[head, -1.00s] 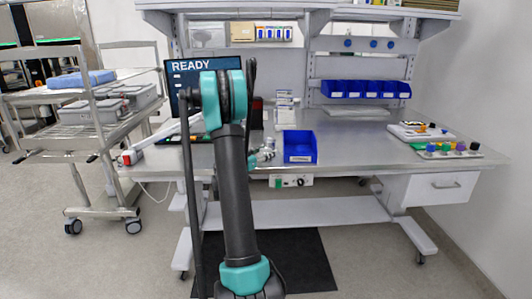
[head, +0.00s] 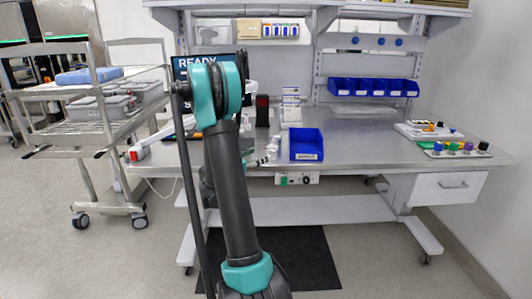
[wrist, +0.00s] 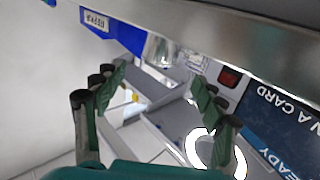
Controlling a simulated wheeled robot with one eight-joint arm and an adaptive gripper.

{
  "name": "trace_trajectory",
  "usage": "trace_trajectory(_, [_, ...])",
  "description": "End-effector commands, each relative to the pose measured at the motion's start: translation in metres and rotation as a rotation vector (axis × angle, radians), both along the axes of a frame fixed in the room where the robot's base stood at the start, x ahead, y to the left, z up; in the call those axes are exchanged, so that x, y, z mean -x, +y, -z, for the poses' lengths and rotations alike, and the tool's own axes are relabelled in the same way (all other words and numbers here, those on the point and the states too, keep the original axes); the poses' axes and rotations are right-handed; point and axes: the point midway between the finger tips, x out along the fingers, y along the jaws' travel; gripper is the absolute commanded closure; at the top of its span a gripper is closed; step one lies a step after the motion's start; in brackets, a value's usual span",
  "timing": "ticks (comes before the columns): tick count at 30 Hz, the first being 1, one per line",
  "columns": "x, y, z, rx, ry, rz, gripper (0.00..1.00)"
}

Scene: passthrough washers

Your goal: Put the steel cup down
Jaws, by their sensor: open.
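The steel cup (wrist: 158,48) appears as a shiny metal shape beside the blue bin in the wrist view, beyond my fingertips. In the head view a small shiny shape (head: 272,148) near the bench's front edge, left of the bin, seems to be the cup. My gripper (wrist: 160,82) is open, with its two dark green fingers spread wide and nothing between them. The cup looks apart from both fingers. In the head view my arm mostly hides the gripper.
A labelled blue bin (head: 306,144) stands on the steel workbench (head: 375,150). A screen reading READY (head: 197,63) is behind my arm. Coloured knobs (head: 455,148) sit at the bench's right. A cart (head: 85,140) stands at left. The bench right of the bin is clear.

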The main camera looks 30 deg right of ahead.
Motion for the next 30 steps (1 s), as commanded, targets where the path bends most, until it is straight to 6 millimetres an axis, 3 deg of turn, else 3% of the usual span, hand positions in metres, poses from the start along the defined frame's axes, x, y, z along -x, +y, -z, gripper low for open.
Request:
trace_trajectory(4, [0.004,0.019,0.0,0.0,0.0,-0.002,0.29])
trace_trajectory(12, [0.008,0.029,0.001,-0.009,0.009,-0.001,0.29])
trace_trajectory(16, [0.02,0.036,0.005,-0.073,0.077,-0.012,0.29])
trace_trajectory(23, [0.06,0.072,0.028,-0.285,0.317,-0.102,0.29])
trace_trajectory(30, [0.119,0.141,0.064,-0.524,0.608,-0.328,0.29])
